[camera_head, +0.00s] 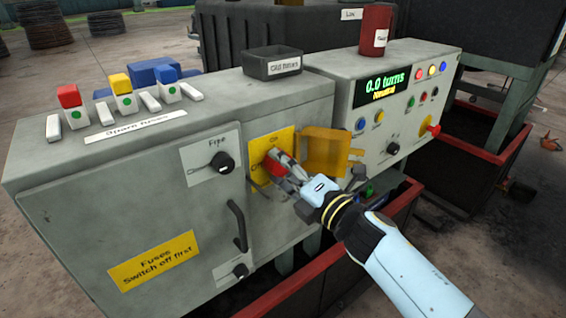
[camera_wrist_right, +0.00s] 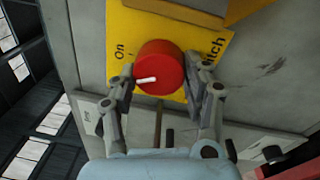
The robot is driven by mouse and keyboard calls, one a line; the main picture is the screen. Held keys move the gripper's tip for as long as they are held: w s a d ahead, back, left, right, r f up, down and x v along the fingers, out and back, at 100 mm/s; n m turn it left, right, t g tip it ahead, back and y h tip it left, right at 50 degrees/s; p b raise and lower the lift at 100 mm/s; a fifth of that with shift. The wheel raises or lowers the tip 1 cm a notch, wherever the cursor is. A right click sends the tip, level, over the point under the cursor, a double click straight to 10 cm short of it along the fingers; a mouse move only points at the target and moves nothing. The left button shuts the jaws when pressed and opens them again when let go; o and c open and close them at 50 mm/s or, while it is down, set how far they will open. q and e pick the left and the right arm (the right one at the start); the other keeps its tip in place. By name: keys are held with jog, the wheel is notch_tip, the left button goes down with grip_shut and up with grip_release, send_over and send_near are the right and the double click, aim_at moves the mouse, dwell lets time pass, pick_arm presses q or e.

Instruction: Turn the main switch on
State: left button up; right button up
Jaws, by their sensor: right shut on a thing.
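The main switch is a red round knob (camera_wrist_right: 158,62) with a white pointer mark, on a yellow plate (camera_wrist_right: 204,36) marked "On". In the wrist view the "On" word is left of the knob, and the white mark lies on the knob's lower left. My right gripper (camera_wrist_right: 164,78) is shut on the knob, one finger on each side. In the head view the right gripper (camera_head: 282,170) reaches the plate from the lower right and partly hides the red knob (camera_head: 271,163). The yellow cover (camera_head: 326,150) stands open to the right. My left gripper is not in view.
A control panel with a green display (camera_head: 382,87) reading "0.0 turns" and "Neutral" is at right. A dark tray (camera_head: 272,62) and red can (camera_head: 375,30) stand on top.

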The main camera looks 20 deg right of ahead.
jog(key=m+p, duration=0.2)
jog(key=m, duration=0.3)
jog(key=shift+r, duration=0.1)
jog(key=shift+m, duration=0.4)
jog(key=o, duration=1.2)
jog(key=shift+c, duration=0.2)
jog(key=shift+s, duration=0.3)
jog(key=v, duration=1.1)
jog(key=shift+s, duration=0.25)
